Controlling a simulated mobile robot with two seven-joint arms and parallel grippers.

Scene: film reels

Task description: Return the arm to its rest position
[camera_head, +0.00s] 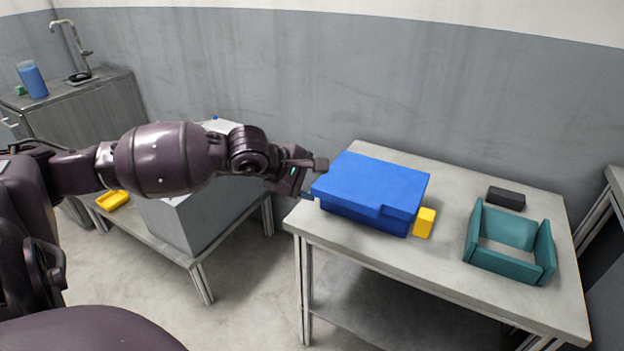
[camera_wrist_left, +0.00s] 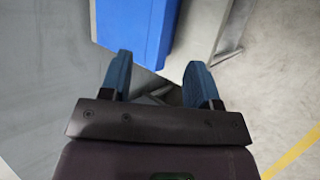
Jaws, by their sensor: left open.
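My left arm reaches in from the left in the head view, stretched out toward the right table. My left gripper (camera_head: 310,180) is just left of a blue lidded box (camera_head: 370,185). In the left wrist view the gripper's two blue fingertips (camera_wrist_left: 160,80) are spread apart with nothing between them. The blue box (camera_wrist_left: 135,28) lies beyond the fingertips there. I cannot tell from the head view whether the gripper touches the box. My right gripper is not in view.
The right table (camera_head: 400,260) also carries a yellow block (camera_head: 424,222), a teal open tray (camera_head: 500,262) and a black block (camera_head: 506,198). A large grey box (camera_head: 205,215) stands on a lower table under my arm, near a yellow tray (camera_head: 112,200). Floor shows between the tables.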

